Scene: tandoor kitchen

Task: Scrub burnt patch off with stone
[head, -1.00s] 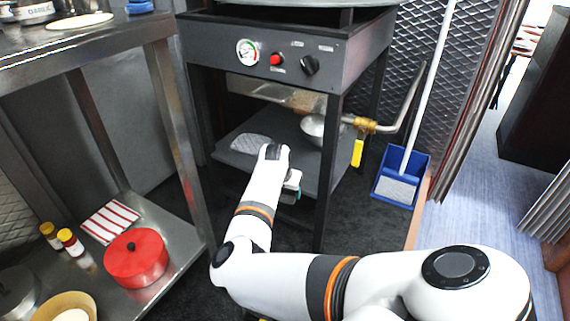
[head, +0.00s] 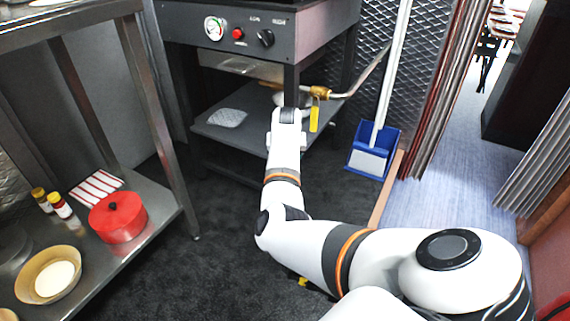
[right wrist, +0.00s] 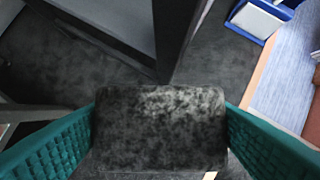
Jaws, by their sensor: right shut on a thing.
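My right gripper (right wrist: 160,108) has two teal ridged fingers closed on a block-shaped stone (right wrist: 160,130), dark and mottled grey with rounded corners. In the right wrist view the stone is held above the dark floor. In the head view my right arm reaches forward toward the right side of the burner stand's lower shelf; its wrist hides the gripper and stone. The burner stand (head: 255,38) has a gauge, a red button and a black knob on its front. Its top is cut off, and no burnt patch is visible. My left gripper is not in view.
The stand's lower shelf (head: 235,140) bears a folded pale cloth (head: 227,118) and a partly hidden metal bowl. A gas pipe with a yellow tag (head: 314,115) and a blue dustpan (head: 373,150) are to the right. A steel rack holds a red pot (head: 118,217). Dark floor between is clear.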

